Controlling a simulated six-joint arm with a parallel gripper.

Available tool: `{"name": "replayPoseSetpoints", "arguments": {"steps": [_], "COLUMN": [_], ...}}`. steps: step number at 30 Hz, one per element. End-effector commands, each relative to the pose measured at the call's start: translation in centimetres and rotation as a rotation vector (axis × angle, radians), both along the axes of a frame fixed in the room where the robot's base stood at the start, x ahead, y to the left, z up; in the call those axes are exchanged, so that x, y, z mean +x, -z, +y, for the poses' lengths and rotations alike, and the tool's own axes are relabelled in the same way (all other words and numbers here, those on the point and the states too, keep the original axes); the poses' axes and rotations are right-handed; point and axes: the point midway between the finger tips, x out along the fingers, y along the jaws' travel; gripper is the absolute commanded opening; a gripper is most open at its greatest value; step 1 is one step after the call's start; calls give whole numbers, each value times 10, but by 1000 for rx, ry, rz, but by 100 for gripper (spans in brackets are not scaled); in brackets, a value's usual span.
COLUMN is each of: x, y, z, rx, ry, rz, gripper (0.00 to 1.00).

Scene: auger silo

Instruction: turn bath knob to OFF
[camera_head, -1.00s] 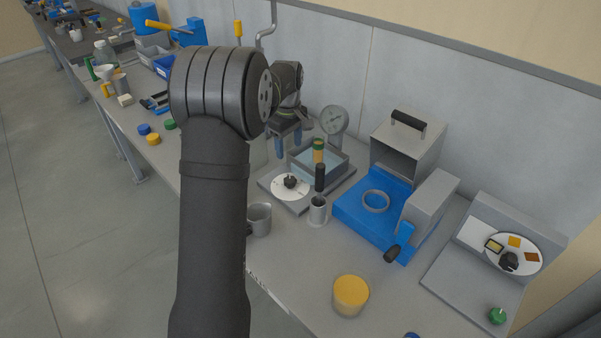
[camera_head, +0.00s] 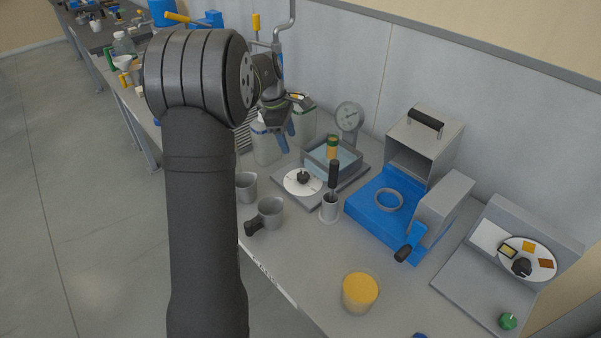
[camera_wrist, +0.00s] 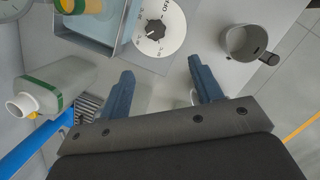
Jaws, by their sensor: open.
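The bath knob (camera_head: 303,176) is a small black knob on a white round dial (camera_head: 296,187) at the left front of the water bath (camera_head: 318,157). In the wrist view the knob (camera_wrist: 155,29) shows near the top middle, with "OFF" printed at the upper right of the dial and temperature marks around it. The knob's pointer direction is too small to tell surely. My gripper (camera_head: 285,122) is to the left of the bath, above the bench. In the wrist view its two blue fingers (camera_wrist: 163,80) are apart and empty, short of the dial and not touching the knob.
A metal mug (camera_head: 269,212) with a dark handle stands in front of the bath. A black-handled tool stands in a holder (camera_head: 329,208) beside the dial. A white bottle (camera_wrist: 55,85) is near my left finger. A pressure gauge (camera_head: 348,117) rises behind the bath.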

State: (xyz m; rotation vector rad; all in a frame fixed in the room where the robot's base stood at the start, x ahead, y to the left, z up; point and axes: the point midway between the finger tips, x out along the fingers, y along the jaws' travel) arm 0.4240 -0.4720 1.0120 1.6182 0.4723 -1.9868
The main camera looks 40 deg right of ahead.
Motion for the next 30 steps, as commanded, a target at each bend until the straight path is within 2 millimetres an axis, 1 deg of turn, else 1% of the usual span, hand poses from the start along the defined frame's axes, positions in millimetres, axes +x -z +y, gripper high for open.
{"name": "replayPoseSetpoints", "arguments": {"steps": [1,3,5,8,11,17,24,30], "x": [7,12,15,16,14,7,-4,-12], "y": [-5,-11,-15,-16,-8,27,76,113], "z": [10,18,23,26,23,11,-6,-20], "rx": [-25,-55,-72,-86,-85,-83,-82,-84], "ry": [-107,-235,-315,-377,-386,-382,-381,-380], "rz": [39,93,128,158,163,163,162,161], "gripper": [59,59,59,59,59,59,59,59]}}
